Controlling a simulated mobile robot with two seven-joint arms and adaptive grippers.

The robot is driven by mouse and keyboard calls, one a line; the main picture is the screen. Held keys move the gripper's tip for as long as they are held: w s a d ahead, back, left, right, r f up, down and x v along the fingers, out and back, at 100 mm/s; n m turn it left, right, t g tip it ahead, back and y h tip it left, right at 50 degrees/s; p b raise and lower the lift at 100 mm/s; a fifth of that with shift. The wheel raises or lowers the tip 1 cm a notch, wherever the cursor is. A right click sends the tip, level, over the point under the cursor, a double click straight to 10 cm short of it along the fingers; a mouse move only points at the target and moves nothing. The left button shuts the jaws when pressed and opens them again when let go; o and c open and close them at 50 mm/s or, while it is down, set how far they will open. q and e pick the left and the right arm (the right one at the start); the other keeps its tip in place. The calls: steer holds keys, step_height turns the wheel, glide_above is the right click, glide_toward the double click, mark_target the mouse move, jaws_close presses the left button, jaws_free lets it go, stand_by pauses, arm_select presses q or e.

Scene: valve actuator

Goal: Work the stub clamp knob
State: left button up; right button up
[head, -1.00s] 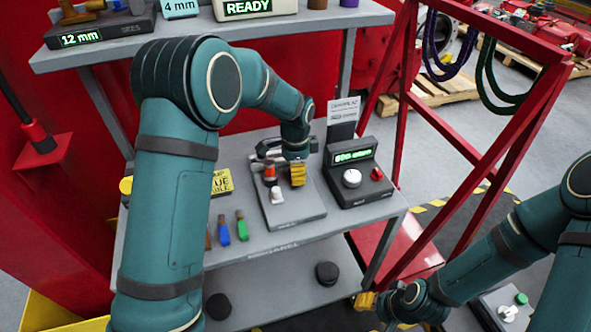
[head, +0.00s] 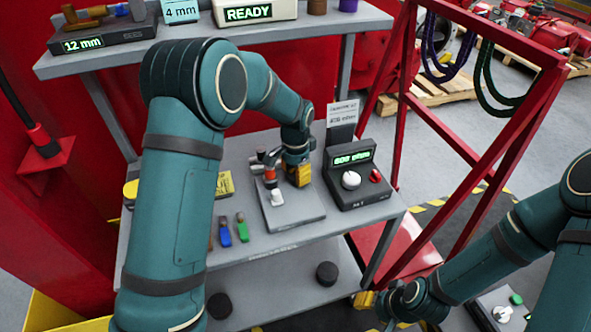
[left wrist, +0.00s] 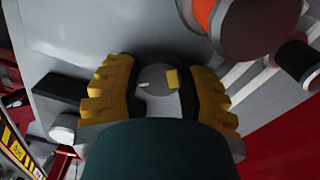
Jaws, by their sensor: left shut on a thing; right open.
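My left gripper (head: 298,174) is over the grey fixture plate (head: 294,217) on the bench. In the left wrist view, the ridged yellow fingers of my left gripper (left wrist: 160,90) are on both sides of a dark grey round knob (left wrist: 155,73) with a yellow mark and a small white mark. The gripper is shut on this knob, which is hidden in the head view. An orange-banded stub (head: 270,175) and a white part (head: 277,197) stand just left of the gripper. My right gripper (head: 366,301) is low at the right, away from the fixture; its fingers are small in view.
A black unit (head: 360,190) with a green display, white knob and red switch stands right of the fixture. Blue (head: 224,234) and green (head: 241,228) pieces lie at the left. A red frame (head: 470,150) rises at the right. The bench front is clear.

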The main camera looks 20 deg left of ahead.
arm_select(q)
steer(key=n+p, duration=0.1)
steer(key=n, duration=0.2)
steer(key=shift+n, duration=0.4)
steer(key=shift+n+p, duration=0.4)
steer(key=shift+n, duration=1.3)
steer(key=shift+s, duration=0.1)
steer(key=o, duration=1.2)
steer(key=shift+r, duration=0.1)
step_height(320, 180, up, 12)
steer(key=shift+f, duration=0.1)
